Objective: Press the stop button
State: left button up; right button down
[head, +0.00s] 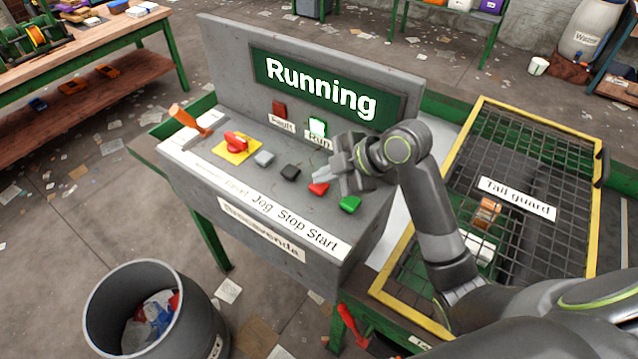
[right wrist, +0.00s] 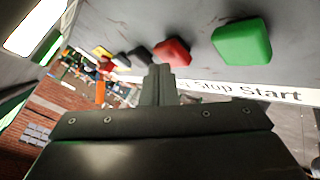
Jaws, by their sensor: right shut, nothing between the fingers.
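The red stop button (head: 319,188) sits on the sloped top of the grey control console (head: 215,165), above the label "Stop". It also shows in the right wrist view (right wrist: 172,51), just beyond the fingertips. My right gripper (head: 325,176) is shut and empty, with its tips close above the stop button; I cannot tell whether they touch it. In the right wrist view the shut fingers (right wrist: 158,75) point toward the red button. The display (head: 320,88) reads "Running" and the Run lamp (head: 317,126) glows green. My left gripper is not in view.
The green start button (head: 350,203) is right of the stop button, and the black jog button (head: 290,172) is left. A red knob on a yellow plate (head: 236,148) and an orange lever (head: 188,120) are farther left. The tail guard (head: 515,150) stands at right.

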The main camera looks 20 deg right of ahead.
aim_at(324, 186)
jog(key=shift+f+b, duration=0.3)
jog(key=shift+f, duration=0.2)
jog(key=shift+r, duration=0.15)
dwell(0.4)
jog(key=shift+r+p, duration=0.85)
jog(key=shift+p, duration=0.05)
notch_tip(324, 186, up, 5)
jog(key=p, duration=0.4)
jog(key=shift+a+f, duration=0.1)
dwell(0.6)
